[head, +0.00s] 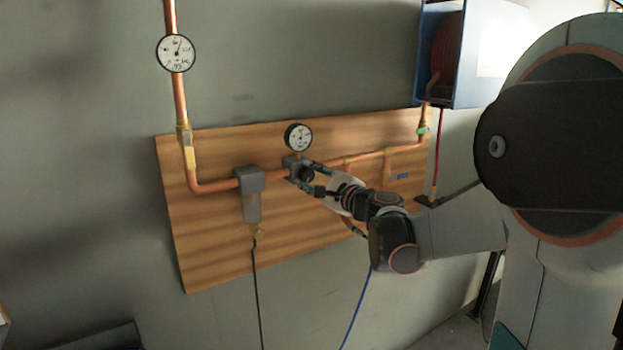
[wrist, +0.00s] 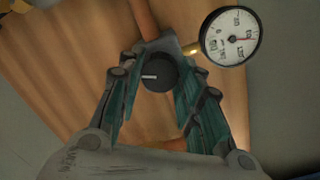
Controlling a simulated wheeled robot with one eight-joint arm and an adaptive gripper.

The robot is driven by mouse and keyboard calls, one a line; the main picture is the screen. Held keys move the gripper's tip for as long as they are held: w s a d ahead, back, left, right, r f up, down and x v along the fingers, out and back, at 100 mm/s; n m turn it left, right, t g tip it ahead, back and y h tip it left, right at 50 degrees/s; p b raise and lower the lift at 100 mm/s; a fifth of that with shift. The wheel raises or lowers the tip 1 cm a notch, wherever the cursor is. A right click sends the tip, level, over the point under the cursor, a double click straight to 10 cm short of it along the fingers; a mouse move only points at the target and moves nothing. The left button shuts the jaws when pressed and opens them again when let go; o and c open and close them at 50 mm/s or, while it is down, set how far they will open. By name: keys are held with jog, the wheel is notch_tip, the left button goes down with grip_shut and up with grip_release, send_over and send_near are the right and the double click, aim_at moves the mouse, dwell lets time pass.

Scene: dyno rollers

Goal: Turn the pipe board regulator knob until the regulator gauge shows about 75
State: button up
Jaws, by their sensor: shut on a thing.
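The regulator knob (wrist: 158,73) is dark and round with a white pointer line, and sits on the grey regulator body (head: 291,162) on the wooden pipe board (head: 215,260). My gripper (head: 308,178) is at the knob, with one finger on either side, shut on it; the wrist view also shows my gripper (wrist: 157,86) around it. The pointer line lies roughly level in the wrist view. The regulator gauge (head: 298,137) is a white dial just above the regulator. It shows larger in the wrist view (wrist: 231,36), its red needle pointing right; the numbers are too small to read surely.
A second gauge (head: 176,53) is on the copper pipe (head: 179,100) at upper left. A grey filter unit (head: 250,183) stands left of the regulator. A blue hose reel housing (head: 480,85) is at upper right. Hoses hang below the board.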

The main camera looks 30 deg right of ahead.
jog(key=shift+n, duration=0.3)
jog(key=n+p, duration=0.1)
jog(key=n, duration=0.3)
jog(key=shift+a+n+g+p, duration=0.1)
jog(key=shift+n+g+p, duration=0.4)
jog(key=shift+n, duration=1.4)
jog(key=o, duration=1.1)
